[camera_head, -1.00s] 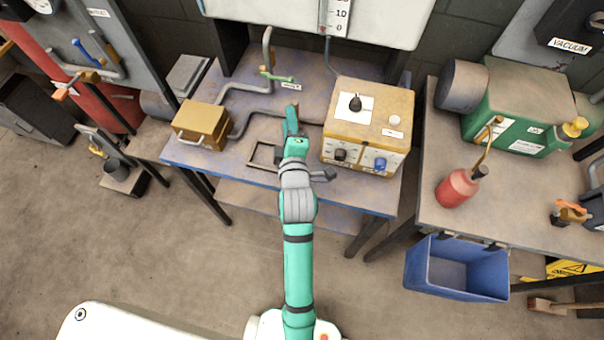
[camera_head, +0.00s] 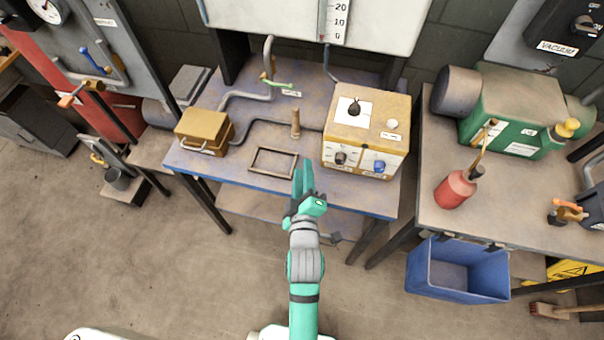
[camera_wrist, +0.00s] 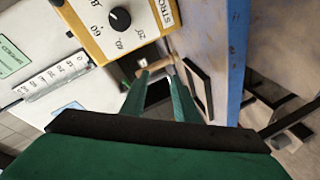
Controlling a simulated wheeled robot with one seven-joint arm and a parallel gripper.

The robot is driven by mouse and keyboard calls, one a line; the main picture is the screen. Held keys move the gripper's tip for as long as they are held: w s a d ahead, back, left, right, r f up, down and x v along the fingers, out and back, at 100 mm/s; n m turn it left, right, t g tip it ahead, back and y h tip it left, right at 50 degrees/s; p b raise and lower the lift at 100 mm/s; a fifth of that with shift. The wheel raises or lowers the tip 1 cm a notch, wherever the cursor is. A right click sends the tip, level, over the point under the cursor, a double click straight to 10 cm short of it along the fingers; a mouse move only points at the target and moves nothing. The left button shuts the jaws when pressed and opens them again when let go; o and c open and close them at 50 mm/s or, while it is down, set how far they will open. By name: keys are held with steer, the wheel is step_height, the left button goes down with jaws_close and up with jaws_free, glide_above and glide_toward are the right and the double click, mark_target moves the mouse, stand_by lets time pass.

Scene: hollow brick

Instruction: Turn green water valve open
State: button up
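The green valve handle (camera_head: 277,84) sits on a grey pipe at the back of the blue-topped table, beside a small white label (camera_head: 291,93). Beyond the fingertips in that view is a tan peg (camera_wrist: 155,67).
A yellow control box (camera_head: 368,122) stands right of the valve, a tan box with a handle (camera_head: 203,131) at left. Grey pipes cross the tabletop.

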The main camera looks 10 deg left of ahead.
mark_target(277, 84)
steer(key=shift+c, duration=0.4)
steer(key=c, duration=0.5)
steer(key=shift+w+a+f+n, duration=0.15)
steer(key=shift+w+f+n, duration=0.05)
steer(key=shift+n, duration=0.2)
jaws_close()
steer(key=w+a+n+h, duration=0.1)
steer(key=n, duration=0.2)
steer(key=w+a+f+n+h, duration=0.1)
steer(key=w+n, duration=0.1)
steer(key=n, duration=0.2)
steer(key=w+a+n, duration=0.2)
steer(key=n, duration=0.1)
steer(key=shift+f+n+t+h, duration=0.15)
steer(key=shift+n+t+h, duration=0.15)
steer(key=shift+h, duration=0.1)
steer(key=w+a+r+n+t+h, duration=0.15)
steer(key=a+r+n, duration=0.35)
steer(key=n, duration=0.6)
steer(key=w+r+t, duration=0.1)
steer(key=w+r, duration=0.2)
steer(key=w, duration=0.8)
steer(key=shift+w+a+r, duration=0.3)
steer(key=shift+w+a, duration=0.1)
